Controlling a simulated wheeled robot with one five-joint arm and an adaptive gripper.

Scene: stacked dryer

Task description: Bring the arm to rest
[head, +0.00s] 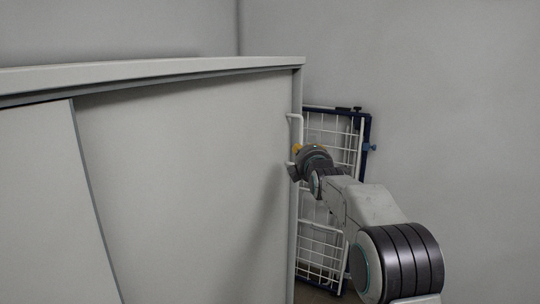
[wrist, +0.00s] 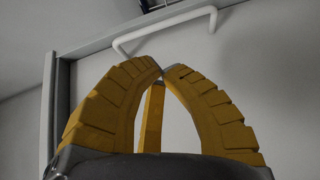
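My arm reaches forward from the lower right in the head view, with my gripper (head: 296,150) at the right edge of a large pale cabinet (head: 185,170). In the wrist view the yellow fingers of my gripper (wrist: 161,74) curve together, and their tips meet or nearly meet. I see nothing held between them. A white bar handle (wrist: 165,30) on a pale panel (wrist: 260,80) shows just beyond and above the fingertips. The handle also shows in the head view (head: 300,127), partly hidden by my gripper. I cannot tell whether the fingers touch it.
A folded wire rack with a dark blue frame (head: 368,130) stands behind my arm, near the grey wall (head: 440,110). The cabinet fills the left side of the head view. Open space shows to the right of my arm.

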